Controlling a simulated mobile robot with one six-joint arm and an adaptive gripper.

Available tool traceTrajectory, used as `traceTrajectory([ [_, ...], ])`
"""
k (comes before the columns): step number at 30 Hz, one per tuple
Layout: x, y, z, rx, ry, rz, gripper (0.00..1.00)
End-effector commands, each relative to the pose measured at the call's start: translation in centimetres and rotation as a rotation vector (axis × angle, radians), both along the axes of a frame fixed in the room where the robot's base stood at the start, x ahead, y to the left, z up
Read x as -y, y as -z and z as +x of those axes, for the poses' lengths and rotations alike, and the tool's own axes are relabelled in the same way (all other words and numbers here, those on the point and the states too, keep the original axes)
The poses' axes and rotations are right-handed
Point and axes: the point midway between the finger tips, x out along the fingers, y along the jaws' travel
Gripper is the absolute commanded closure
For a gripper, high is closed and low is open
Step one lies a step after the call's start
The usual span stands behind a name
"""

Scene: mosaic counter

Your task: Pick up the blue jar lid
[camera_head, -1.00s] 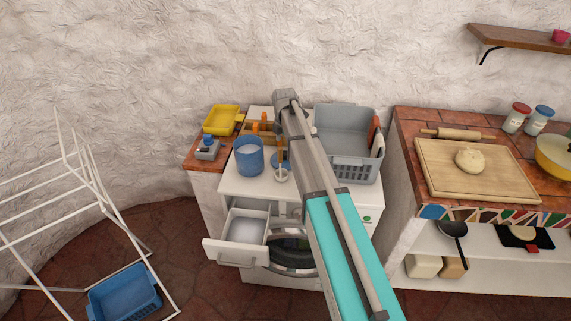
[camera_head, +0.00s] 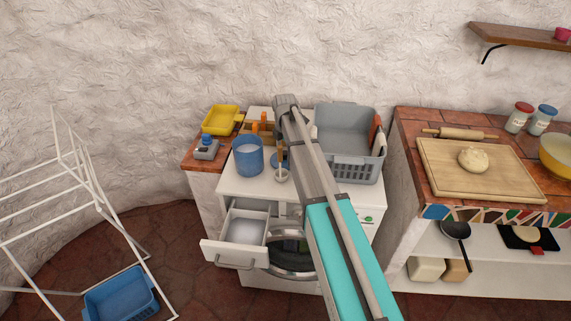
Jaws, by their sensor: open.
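A flat round blue piece, which looks like the blue jar lid (camera_head: 275,160), lies on the white top of the washing machine. My arm's grey link hides its right side. It is just right of an open blue tub (camera_head: 248,156) with pale contents. My gripper is not visible; my arm reaches up across the middle of the view and its far end hides what is behind it. A second blue lid (camera_head: 547,110) sits on a glass jar on the right-hand counter, beside a red-lidded jar (camera_head: 522,108).
A small wooden-handled tool (camera_head: 281,172) stands close in front of the flat blue piece. A grey basket (camera_head: 352,168) stands to the right. A yellow tray (camera_head: 220,119) and a grey bottle (camera_head: 206,150) are at left. The detergent drawer (camera_head: 232,254) is pulled out in front.

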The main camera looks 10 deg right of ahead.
Motion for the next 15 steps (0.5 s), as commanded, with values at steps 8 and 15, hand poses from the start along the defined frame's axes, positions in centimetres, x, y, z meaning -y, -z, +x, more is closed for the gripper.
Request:
traceTrajectory([
  [8,0.0,2.2,0.0,0.0,0.0,0.0,0.13],
  [15,0.0,2.5,0.0,0.0,0.0,0.0,0.13],
])
